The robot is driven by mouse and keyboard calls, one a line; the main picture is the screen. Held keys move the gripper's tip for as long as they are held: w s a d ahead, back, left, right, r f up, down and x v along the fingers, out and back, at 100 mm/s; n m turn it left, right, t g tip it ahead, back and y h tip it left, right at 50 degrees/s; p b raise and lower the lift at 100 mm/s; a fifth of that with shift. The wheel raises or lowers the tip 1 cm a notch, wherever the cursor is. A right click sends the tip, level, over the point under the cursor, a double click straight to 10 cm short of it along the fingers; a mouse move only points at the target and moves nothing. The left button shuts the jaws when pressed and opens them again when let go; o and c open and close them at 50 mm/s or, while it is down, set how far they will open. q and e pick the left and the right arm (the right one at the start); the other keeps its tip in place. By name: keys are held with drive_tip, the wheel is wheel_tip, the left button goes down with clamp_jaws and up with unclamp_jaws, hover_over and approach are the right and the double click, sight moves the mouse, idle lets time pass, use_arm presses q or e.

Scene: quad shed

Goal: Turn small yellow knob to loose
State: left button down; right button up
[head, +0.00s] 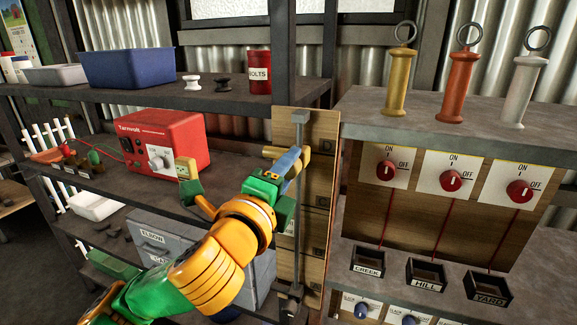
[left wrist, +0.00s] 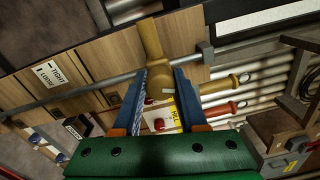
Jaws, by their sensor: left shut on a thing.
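The small yellow knob (left wrist: 152,45) shows in the left wrist view, on or against a thin grey rod. In the head view its yellow ends (head: 271,152) show beside my fingers. My left gripper (left wrist: 158,84), with blue fingers, is shut on the knob; the fingers lie on either side of its stem. In the head view the left gripper (head: 287,163) is at the upper part of the wooden panel (head: 320,160). A label reading TIGHT and LOOSE (left wrist: 55,73) is on the wood in the left wrist view. My right gripper is not in view.
To the right is a grey shelf (head: 375,118) with yellow, orange and white ringed handles, above several red switches (head: 386,170). To the left are a red Tarnvolt box (head: 140,137), a blue bin (head: 128,68) and a red BOLTS can (head: 259,75). The vertical grey rod (head: 297,225) runs down the panel.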

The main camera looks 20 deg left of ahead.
use_arm(q)
drive_tip(key=shift+n+p, duration=0.35)
drive_tip(key=shift+n, duration=1.65)
drive_tip(key=shift+c, duration=2.2)
unclamp_jaws()
